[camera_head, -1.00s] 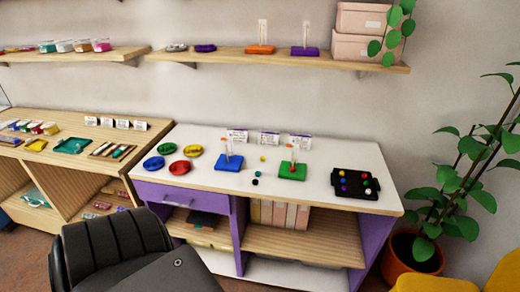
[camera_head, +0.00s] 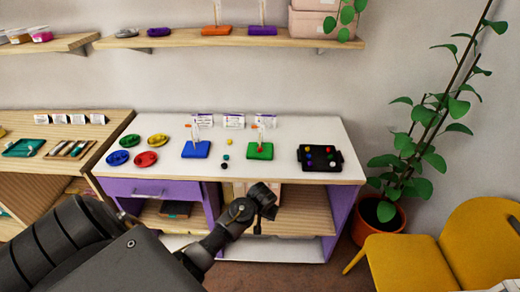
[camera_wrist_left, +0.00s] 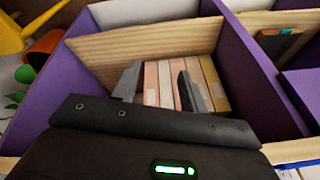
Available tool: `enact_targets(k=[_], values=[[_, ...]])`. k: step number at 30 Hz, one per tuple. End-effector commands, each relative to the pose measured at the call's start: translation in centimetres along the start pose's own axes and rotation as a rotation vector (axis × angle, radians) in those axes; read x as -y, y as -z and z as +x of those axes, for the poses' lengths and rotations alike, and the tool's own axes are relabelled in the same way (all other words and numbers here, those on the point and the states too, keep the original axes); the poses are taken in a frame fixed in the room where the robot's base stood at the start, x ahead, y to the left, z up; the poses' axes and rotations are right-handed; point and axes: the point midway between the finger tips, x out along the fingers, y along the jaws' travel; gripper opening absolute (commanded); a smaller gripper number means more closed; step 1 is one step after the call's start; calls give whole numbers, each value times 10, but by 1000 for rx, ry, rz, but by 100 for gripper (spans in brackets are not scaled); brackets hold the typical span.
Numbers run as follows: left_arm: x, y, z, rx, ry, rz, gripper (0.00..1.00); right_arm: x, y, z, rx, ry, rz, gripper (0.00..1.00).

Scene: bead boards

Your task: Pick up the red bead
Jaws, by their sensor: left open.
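In the head view, a small red bead (camera_head: 262,149) shows at the green pegboard (camera_head: 255,157) on the white table top; I cannot tell whether it is on the peg. Another small red bead (camera_head: 329,149) appears in the black tray (camera_head: 302,163) at the right. My left gripper (camera_head: 264,201) is in front of the table, below its top edge, apart from the beads. In the left wrist view, its two fingers (camera_wrist_left: 160,86) are apart with nothing between them, facing the shelf with upright boxes. My right gripper is not in view.
A blue pegboard (camera_head: 195,150) and coloured dishes, such as the red dish (camera_head: 145,159), stand left of the green board. Loose beads lie between the boards. The purple cabinet (camera_head: 340,215) and its front edge lie close to my gripper. A yellow chair (camera_head: 470,240) is at the right.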

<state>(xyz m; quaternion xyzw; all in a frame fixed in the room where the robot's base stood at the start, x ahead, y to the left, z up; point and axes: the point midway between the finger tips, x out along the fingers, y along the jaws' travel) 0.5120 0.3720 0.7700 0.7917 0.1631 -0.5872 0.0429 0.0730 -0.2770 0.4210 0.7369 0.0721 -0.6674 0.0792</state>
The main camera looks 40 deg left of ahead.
Motion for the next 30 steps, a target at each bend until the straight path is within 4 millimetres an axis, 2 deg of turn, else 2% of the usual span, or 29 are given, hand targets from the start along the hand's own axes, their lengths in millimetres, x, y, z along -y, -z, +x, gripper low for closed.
enact_targets(k=[1, 3, 6, 14, 21, 24, 30], values=[[6, 19, -23, -21, 11, -28, 44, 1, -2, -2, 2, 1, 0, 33], [13, 40, -51, -36, 29, -70, 44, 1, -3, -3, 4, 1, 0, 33], [26, 72, -81, -51, 55, -145, 44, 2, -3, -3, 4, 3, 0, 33], [54, 146, -112, -54, 89, -331, 44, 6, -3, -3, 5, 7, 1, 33], [82, 213, -149, -48, 98, -517, 44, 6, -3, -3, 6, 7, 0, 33], [90, 231, -162, -43, 97, -574, 44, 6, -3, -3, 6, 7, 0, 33], [95, 240, -168, -38, 96, -610, 44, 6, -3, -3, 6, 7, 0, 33]])
